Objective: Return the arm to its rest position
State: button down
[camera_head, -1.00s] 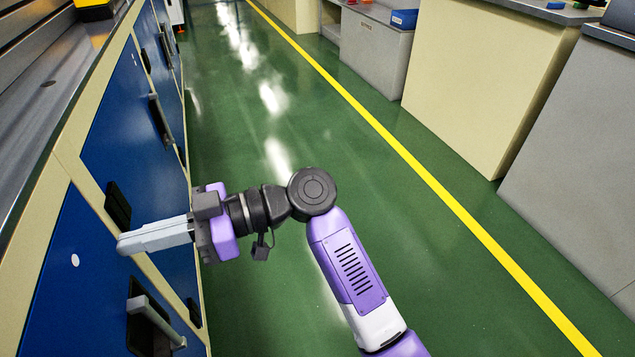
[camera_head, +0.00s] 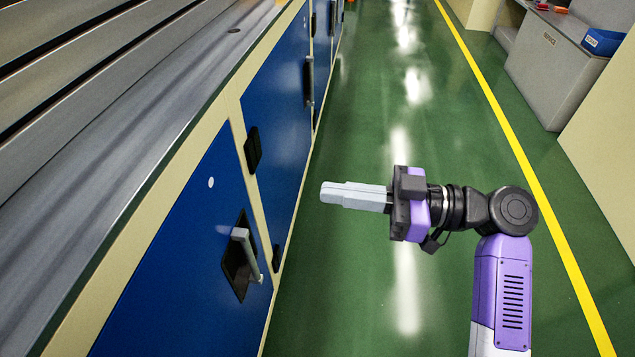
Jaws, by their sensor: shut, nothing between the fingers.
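My gripper (camera_head: 324,194) is at the middle of the view, its grey fingers together and pointing left. Nothing shows between the fingers. It is over the green floor, apart from the blue cabinet doors (camera_head: 280,110) on the left. My purple and black arm comes up from the lower right, bent at a round dark joint. The arm's base is out of view.
A metal worktop (camera_head: 110,120) tops the cabinets on the left. A door handle (camera_head: 246,250) sticks out at the lower left. Green floor (camera_head: 345,290) with a yellow line (camera_head: 497,110) lies clear. A grey service cabinet (camera_head: 550,65) with a blue bin (camera_head: 602,41) stands at upper right.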

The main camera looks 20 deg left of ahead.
jog(key=shift+d, duration=0.3)
